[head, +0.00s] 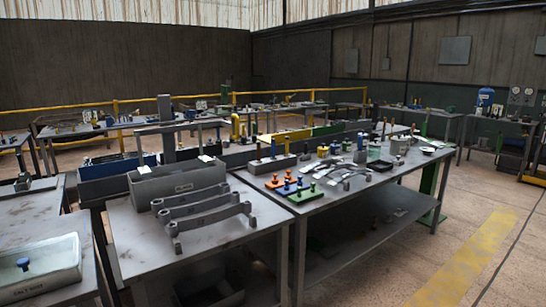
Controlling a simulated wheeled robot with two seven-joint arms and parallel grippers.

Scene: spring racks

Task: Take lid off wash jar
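No gripper of mine shows in the head view. I cannot tell for sure which thing is the wash jar. A small grey cylindrical container (400,146) stands toward the far right end of the middle table; whether it has a lid is too small to tell. The lettering is hard to read, and the box is cut off by the picture's edge.
The middle table (330,215) carries orange, blue and green pegged blocks (289,187) and many small parts. The nearer left table (225,236) holds a grey bin (177,184) and several curved leaf springs (210,215). Open floor lies at right, with a yellow stripe (465,260).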

